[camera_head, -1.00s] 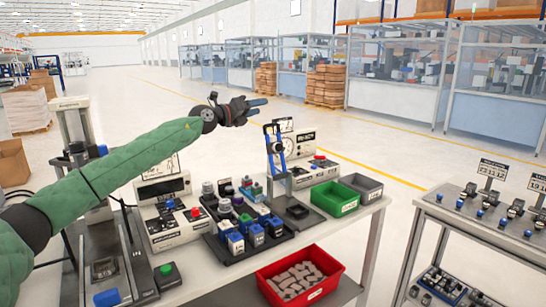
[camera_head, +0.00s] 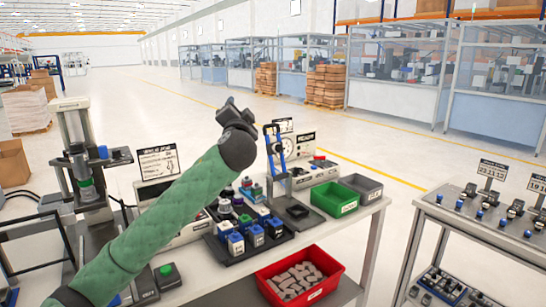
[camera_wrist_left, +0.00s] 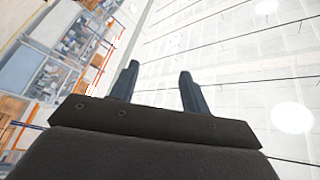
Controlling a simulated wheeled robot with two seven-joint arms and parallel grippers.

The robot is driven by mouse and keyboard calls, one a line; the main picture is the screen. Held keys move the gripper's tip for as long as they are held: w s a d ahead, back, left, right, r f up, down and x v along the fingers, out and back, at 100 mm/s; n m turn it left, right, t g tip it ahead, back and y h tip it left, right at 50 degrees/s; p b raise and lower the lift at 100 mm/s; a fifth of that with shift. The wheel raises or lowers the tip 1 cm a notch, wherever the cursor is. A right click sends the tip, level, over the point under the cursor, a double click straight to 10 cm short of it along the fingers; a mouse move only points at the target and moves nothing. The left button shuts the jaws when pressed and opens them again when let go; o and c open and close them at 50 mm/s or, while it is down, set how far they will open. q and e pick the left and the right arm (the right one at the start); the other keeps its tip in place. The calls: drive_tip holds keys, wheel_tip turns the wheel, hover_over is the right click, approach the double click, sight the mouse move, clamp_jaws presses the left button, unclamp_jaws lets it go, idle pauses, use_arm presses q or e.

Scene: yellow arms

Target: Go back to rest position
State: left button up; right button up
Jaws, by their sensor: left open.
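My left arm, in a green sleeve, rises from the bottom left in the head view. My left gripper (camera_head: 230,106) is at its upper end, foreshortened and pointing away and up, above the back of the workbench (camera_head: 340,225). In the left wrist view the two dark fingers (camera_wrist_left: 157,86) stand apart with nothing between them, so the gripper is open and empty. Behind them are the ceiling with lamps and tilted shelving. The gripper touches nothing. My right gripper is in neither view.
The bench holds a black tray of small parts (camera_head: 248,252), a green bin (camera_head: 334,199), a grey bin (camera_head: 361,187), a red bin of grey pieces (camera_head: 299,277) and a press-like stand (camera_head: 75,130). My arm partly hides a display unit. A second table (camera_head: 480,225) stands right. Air above the bench is clear.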

use_arm(q)
drive_tip(key=s+a+f+n+g+h, duration=0.1)
drive_tip(key=s+f+g, duration=0.3)
drive_tip(key=s+f, duration=0.55)
drive_tip(key=s+f+n+g+h, duration=0.25)
drive_tip(key=s+f, duration=0.25)
drive_tip(key=f, duration=1)
drive_tip(key=s+a+f+n+g, duration=0.1)
drive_tip(key=s+f+g, duration=0.3)
drive_tip(key=s+f, duration=0.6)
drive_tip(key=s+a+f+n+g, duration=0.2)
drive_tip(key=s+f+g, duration=0.6)
drive_tip(key=s+f, duration=2.3)
drive_tip(key=shift+a+f+p, duration=0.15)
drive_tip(key=shift+a+p, duration=0.05)
drive_tip(key=shift+p, duration=0.25)
